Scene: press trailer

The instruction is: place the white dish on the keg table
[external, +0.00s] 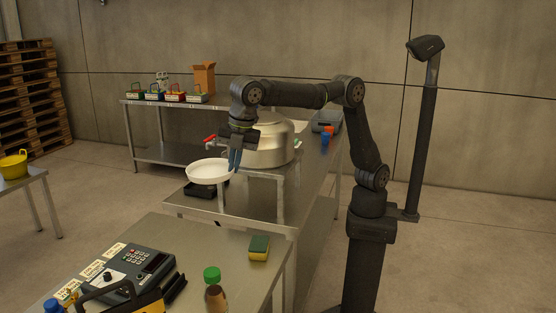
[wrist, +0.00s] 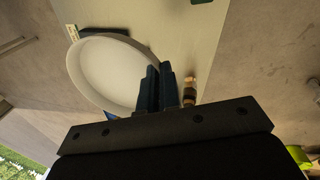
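The white dish (external: 210,169) is a shallow round dish with a raised rim, held roughly level above a dark scale (external: 201,190). My gripper (external: 235,158) points down at the dish's right edge, its blue fingers close together on the rim. In the wrist view the dish (wrist: 100,72) lies left of the fingers (wrist: 157,84), which are shut at its rim. The big silver keg (external: 268,145), with a red-handled tap (external: 210,140), stands on the steel keg table (external: 240,195) just behind my gripper. Part of the keg is hidden by my gripper.
A nearer steel table (external: 200,232) holds a card terminal (external: 138,268), a sponge (external: 259,248) and a green-capped bottle (external: 214,290). Blue and orange cups (external: 326,138) stand behind the keg. A back bench (external: 170,103) carries several small baskets. A yellow bucket (external: 13,165) is far left.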

